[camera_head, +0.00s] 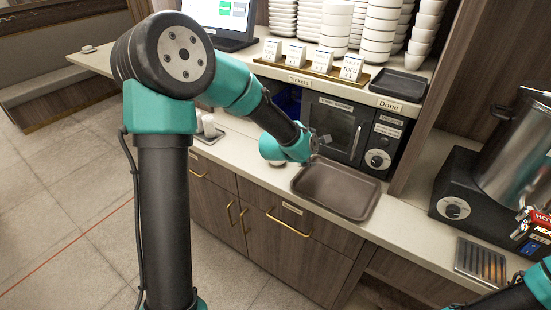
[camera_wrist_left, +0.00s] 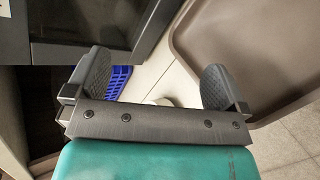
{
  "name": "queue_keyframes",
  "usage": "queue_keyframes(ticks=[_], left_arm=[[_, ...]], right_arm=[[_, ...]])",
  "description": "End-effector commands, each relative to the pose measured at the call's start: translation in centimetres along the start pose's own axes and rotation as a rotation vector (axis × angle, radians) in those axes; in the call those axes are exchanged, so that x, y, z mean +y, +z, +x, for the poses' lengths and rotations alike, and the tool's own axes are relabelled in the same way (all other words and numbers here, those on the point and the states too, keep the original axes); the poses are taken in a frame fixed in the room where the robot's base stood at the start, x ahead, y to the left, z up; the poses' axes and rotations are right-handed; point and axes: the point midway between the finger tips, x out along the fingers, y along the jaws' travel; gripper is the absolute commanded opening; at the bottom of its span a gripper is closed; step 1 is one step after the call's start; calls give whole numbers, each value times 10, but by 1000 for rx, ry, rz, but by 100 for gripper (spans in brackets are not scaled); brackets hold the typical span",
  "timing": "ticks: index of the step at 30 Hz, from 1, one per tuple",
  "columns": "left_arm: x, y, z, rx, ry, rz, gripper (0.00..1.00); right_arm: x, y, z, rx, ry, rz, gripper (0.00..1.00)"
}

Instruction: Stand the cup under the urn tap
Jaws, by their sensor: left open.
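The steel urn (camera_head: 515,150) stands on a dark base at the right, with its tap (camera_head: 532,216) and a red HOT label at the frame's right edge. A slotted drip tray (camera_head: 481,262) lies below and left of the tap. My left gripper (camera_head: 316,142) is over the counter in front of the dark oven. In the left wrist view its two fingers are wide apart (camera_wrist_left: 158,85), with nothing held. A small pale object (camera_wrist_left: 163,101) shows partly between them, perhaps a cup. Only part of my right arm shows at the lower right; its gripper is out of frame.
A brown tray (camera_head: 336,190) lies on the counter right of my left gripper. Stacked white bowls (camera_head: 378,35) and a ticket rack (camera_head: 312,70) fill the shelf above. A blue basket (camera_wrist_left: 118,82) shows beside the left finger.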

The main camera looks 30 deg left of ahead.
Motion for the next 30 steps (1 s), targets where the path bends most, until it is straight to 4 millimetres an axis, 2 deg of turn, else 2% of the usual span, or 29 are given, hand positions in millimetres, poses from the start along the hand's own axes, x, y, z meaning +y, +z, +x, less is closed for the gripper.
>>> queue_keyframes(ticks=[3,8,16,22,30], left_arm=[[-4,5,0,46,113,-302,100],[-13,2,-10,124,286,-694,100],[-42,-13,-46,271,643,-1247,100],[-60,-20,-72,336,841,-1441,100],[-63,-21,-76,345,873,-1467,100]], right_arm=[[0,0,0,0,0,0,43],[0,0,0,0,0,0,43],[0,0,0,0,0,0,43],[0,0,0,0,0,0,43],[0,0,0,0,0,0,43]])
